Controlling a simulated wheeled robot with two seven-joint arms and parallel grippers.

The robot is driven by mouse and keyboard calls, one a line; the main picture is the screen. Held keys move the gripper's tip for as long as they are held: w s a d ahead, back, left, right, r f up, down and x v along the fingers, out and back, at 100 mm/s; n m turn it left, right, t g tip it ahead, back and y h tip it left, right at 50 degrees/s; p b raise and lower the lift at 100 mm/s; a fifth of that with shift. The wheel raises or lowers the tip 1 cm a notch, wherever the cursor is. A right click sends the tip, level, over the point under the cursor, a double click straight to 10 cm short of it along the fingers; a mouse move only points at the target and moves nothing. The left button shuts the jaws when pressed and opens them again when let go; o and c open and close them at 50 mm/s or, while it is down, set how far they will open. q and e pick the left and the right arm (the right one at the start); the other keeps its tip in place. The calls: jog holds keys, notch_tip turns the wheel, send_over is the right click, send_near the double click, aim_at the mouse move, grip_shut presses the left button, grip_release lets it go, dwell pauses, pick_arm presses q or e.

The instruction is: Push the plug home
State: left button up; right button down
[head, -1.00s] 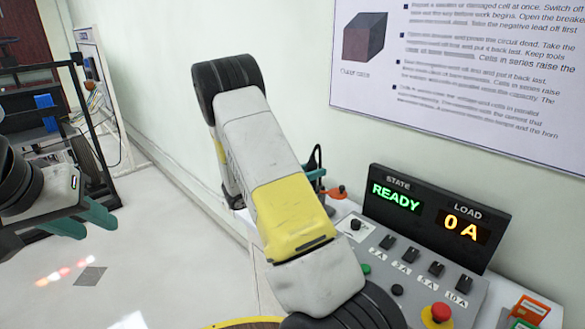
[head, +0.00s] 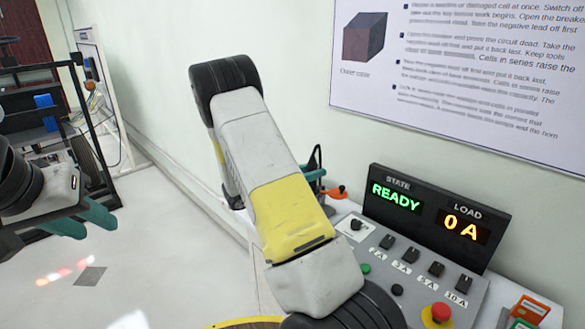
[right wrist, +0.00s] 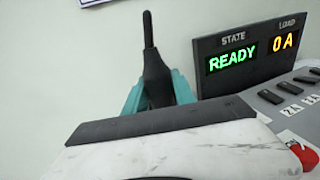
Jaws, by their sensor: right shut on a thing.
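A black plug (right wrist: 155,80) with a thin cable or stem rising from its top stands between the teal fingers of my right gripper (right wrist: 157,92) in the right wrist view. The gripper is shut on it. The plug's lower end and whatever lies under it are hidden by my gripper body. In the head view the black plug top (head: 317,155) and a bit of a teal finger of my right gripper (head: 314,175) show just past my right arm. My left gripper (head: 92,226) is at the left edge over the floor, its teal fingers apart and empty.
A control panel (head: 382,263) has switches, a red button (head: 437,315) and a display (head: 436,217) reading READY and 0 A. An orange-red part (head: 338,191) sits near the plug. A wall with a poster (head: 470,90) stands behind. A black frame rack (head: 90,115) is at left.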

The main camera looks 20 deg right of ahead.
jog(key=shift+f, duration=1.15)
jog(key=c, duration=0.9)
grip_release()
jog(key=shift+c, duration=0.2)
jog(key=shift+f, duration=0.1)
jog(key=s+a, duration=0.1)
jog(key=a, duration=0.6)
jog(key=shift+a, duration=0.35)
